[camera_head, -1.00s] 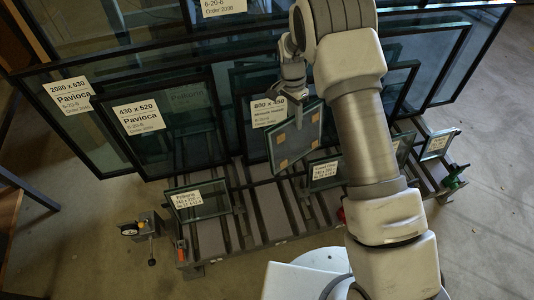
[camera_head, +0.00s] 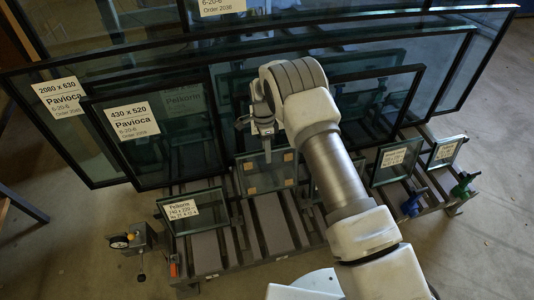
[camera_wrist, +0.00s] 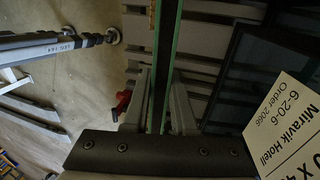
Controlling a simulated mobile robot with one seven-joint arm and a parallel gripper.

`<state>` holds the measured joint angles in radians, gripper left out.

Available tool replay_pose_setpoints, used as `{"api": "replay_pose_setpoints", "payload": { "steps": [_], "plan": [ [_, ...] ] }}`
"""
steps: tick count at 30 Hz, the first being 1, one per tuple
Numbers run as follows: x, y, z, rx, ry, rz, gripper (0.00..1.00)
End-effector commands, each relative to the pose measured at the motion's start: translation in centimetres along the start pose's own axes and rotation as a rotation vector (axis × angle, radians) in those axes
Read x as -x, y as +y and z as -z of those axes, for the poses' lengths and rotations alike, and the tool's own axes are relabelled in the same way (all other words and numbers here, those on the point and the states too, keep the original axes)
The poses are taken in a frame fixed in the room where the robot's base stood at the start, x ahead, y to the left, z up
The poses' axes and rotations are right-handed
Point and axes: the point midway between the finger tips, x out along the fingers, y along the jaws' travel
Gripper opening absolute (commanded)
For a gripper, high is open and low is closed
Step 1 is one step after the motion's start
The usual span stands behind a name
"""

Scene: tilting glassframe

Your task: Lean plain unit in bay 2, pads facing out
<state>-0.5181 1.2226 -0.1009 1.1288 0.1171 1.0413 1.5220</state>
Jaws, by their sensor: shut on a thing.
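My gripper (camera_head: 263,138) points down and is shut on the top edge of a small glass unit (camera_head: 270,174) without a visible label. Its cork-coloured pads face the head camera. It stands nearly upright over the slatted rack (camera_head: 207,250), between a small labelled unit at the left and my arm. I cannot tell whether its lower edge touches the rack. In the wrist view the unit (camera_wrist: 166,45) shows as a thin green-edged strip between both fingers (camera_wrist: 163,105). Bay numbers are not readable.
Large dark-framed panes (camera_head: 150,140) lean close behind the unit. Small labelled units stand at the left (camera_head: 192,212) and right (camera_head: 396,160) of the rack, another at far right (camera_head: 444,152). Blue (camera_head: 413,204) and green (camera_head: 463,187) clamps sit at the right edge. My arm hides part of the rack.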

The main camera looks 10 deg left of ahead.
Motion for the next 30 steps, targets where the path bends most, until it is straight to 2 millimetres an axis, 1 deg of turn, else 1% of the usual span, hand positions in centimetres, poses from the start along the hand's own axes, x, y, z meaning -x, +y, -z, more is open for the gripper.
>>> {"api": "replay_pose_setpoints", "payload": {
  "steps": [1,11,17,30],
  "plan": [
    [0.2,-0.1,0.0,0.000,0.000,0.003,0.00],
    [0.0,-0.1,0.0,0.000,0.001,0.003,0.00],
    [-1.3,-0.3,0.0,0.000,0.001,0.002,0.00],
    [-5.0,-1.0,0.0,0.000,0.001,0.002,0.00]
  ]
}}
